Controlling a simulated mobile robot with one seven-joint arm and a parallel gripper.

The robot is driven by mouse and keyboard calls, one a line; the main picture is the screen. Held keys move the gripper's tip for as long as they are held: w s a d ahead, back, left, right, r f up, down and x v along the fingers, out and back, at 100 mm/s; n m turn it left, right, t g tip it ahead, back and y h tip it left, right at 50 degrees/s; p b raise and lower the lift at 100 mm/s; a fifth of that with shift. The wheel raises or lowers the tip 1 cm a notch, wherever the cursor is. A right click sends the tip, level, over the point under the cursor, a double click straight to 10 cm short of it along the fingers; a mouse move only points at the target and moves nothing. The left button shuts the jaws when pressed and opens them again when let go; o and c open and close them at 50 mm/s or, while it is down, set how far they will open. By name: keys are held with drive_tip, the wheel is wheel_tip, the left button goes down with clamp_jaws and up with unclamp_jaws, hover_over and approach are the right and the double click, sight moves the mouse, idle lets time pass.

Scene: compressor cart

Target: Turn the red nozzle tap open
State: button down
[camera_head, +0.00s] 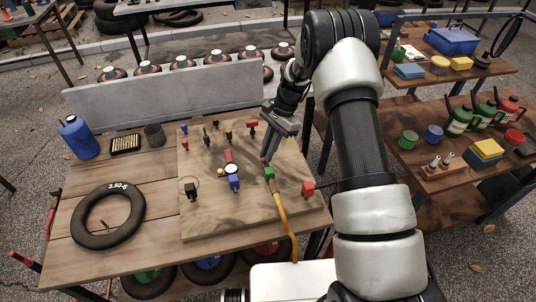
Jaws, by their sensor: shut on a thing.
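My gripper (266,155) points down over the right half of the wooden board (220,218). Its fingers are shut on a small red part, which I take to be the red nozzle tap (264,160); the fingers hide most of it. A green fitting (269,173) sits just below the fingertips, with a yellow hose (284,215) running from it to the front edge. I cannot tell how far the tap is turned.
Other red-handled fittings stand on the board, one to the right (308,188) and one behind (252,126). A gauge (231,169) and a blue fitting (234,184) are to the left. A black tyre (82,230) lies on the table's left.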

drive_tip(key=n, duration=0.2)
drive_tip(key=n+g+h+b, duration=0.1)
drive_tip(key=n+b, duration=0.1)
drive_tip(key=n, duration=0.1)
drive_tip(key=shift+w+a+f+n+h, duration=0.1)
drive_tip(key=shift+w+a+n+h, duration=0.1)
drive_tip(key=shift+w+n+h, duration=0.15)
drive_tip(key=n+h, duration=0.1)
drive_tip(key=n, duration=0.1)
drive_tip(key=n+h+b, duration=0.1)
drive_tip(key=n, duration=0.2)
drive_tip(key=shift+s+a+n+g, duration=0.1)
drive_tip(key=shift+a+n+g, duration=0.15)
drive_tip(key=shift+g, duration=0.15)
drive_tip(key=c, duration=1.8)
unclamp_jaws()
drive_tip(key=shift+o, duration=0.2)
drive_tip(key=p+v, duration=0.8)
drive_tip(key=v, duration=0.9)
drive_tip(key=shift+a+r, duration=0.15)
drive_tip(key=shift+r, duration=0.15)
